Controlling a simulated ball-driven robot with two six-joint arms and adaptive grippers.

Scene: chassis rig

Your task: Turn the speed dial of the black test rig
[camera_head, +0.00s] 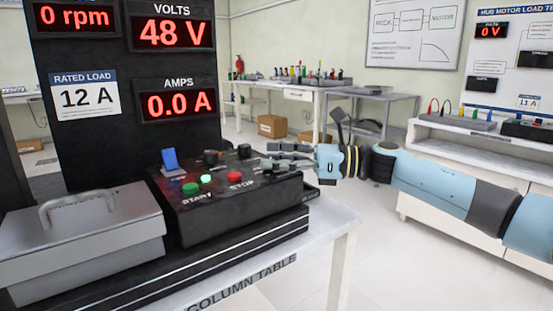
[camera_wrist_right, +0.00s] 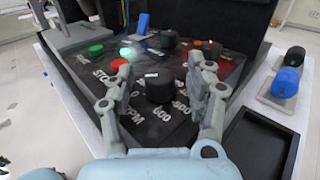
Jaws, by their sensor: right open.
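The black test rig's control box (camera_head: 225,210) stands on the table, with a green START button, a lit green lamp, a red STOP button (camera_head: 235,178) and black knobs. In the right wrist view the black speed dial (camera_wrist_right: 160,89) has a white mark, with printed numbers and "RPM" around it. My right gripper (camera_head: 270,157) is open over the right end of the box. In the wrist view its fingers (camera_wrist_right: 159,65) stand on either side of the dial, with visible gaps. In the head view the gripper largely hides the dial. My left gripper is not in view.
A blue switch (camera_head: 170,159) stands up at the box's back left. A grey lidded case (camera_head: 80,235) is left of the box. Displays above read 0 rpm, 48 V and 0.0 A. In the wrist view a black tray (camera_wrist_right: 236,157) and a blue cylinder (camera_wrist_right: 286,82) lie to the right.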

